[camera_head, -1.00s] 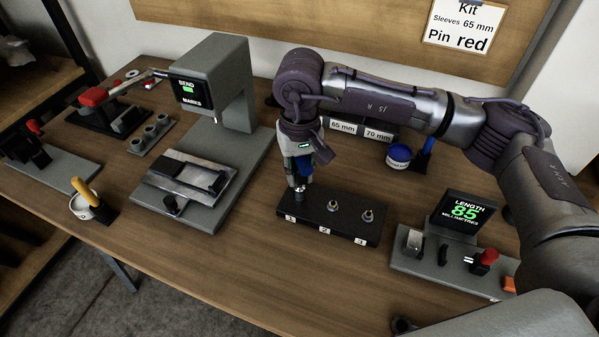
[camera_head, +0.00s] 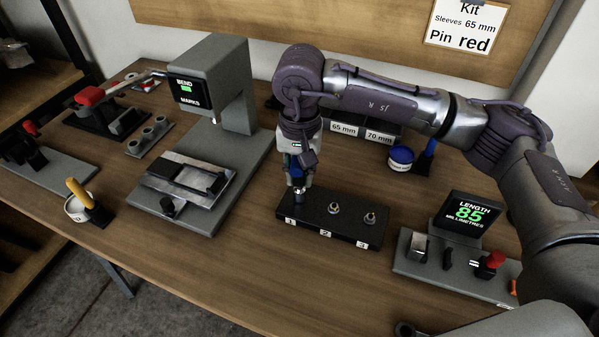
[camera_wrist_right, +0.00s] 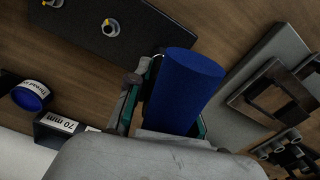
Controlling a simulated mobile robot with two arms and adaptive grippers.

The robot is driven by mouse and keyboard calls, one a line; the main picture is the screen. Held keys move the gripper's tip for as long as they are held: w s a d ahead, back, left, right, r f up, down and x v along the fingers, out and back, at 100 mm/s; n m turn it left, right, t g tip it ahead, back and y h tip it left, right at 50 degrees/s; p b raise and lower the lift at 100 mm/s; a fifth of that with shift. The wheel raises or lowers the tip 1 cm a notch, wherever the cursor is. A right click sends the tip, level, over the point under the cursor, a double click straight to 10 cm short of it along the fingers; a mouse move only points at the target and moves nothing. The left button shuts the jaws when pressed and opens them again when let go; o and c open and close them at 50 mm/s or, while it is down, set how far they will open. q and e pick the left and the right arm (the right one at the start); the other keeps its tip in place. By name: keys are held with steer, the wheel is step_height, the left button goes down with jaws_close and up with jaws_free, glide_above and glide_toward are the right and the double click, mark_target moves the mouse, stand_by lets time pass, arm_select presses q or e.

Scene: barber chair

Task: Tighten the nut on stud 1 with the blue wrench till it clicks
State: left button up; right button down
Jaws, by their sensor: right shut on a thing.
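My right gripper (camera_head: 297,172) points down over the left end of the black stud block (camera_head: 375,233), above the label 1. It is shut on the blue wrench, whose thick blue handle (camera_wrist_right: 185,90) fills the middle of the right wrist view. In the head view the wrench's metal lower end (camera_head: 298,194) comes down onto stud 1, which it hides along with any nut there. Stud 2 (camera_head: 334,208) and stud 3 (camera_head: 369,218) stand uncovered, each with a metal ring or nut around it. My left gripper is not in view.
A grey press (camera_head: 240,105) with a "BEND MARKS" screen stands left of the block. A length gauge (camera_head: 468,213) reading 85 stands to the right. Behind are bins marked 65 mm and 70 mm (camera_head: 378,137) and a blue-lidded pot (camera_head: 400,158).

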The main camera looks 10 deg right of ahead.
steer(key=m+b, duration=0.1)
steer(key=m, duration=0.1)
steer(key=shift+m, duration=0.3)
steer(key=shift+m+b, duration=0.4)
steer(key=shift+m, duration=0.9)
steer(key=shift+w+f+n+b, duration=0.1)
steer(key=shift+f+n+b, duration=0.1)
steer(key=shift+n+b, duration=1.15)
steer(key=shift+n, duration=0.05)
steer(key=shift+r+n, duration=0.15)
steer(key=shift+n, duration=0.15)
steer(key=shift+r+p, duration=0.4)
steer(key=shift+r, duration=0.3)
steer(key=shift+r+p, duration=0.9)
steer(key=shift+r, duration=1)
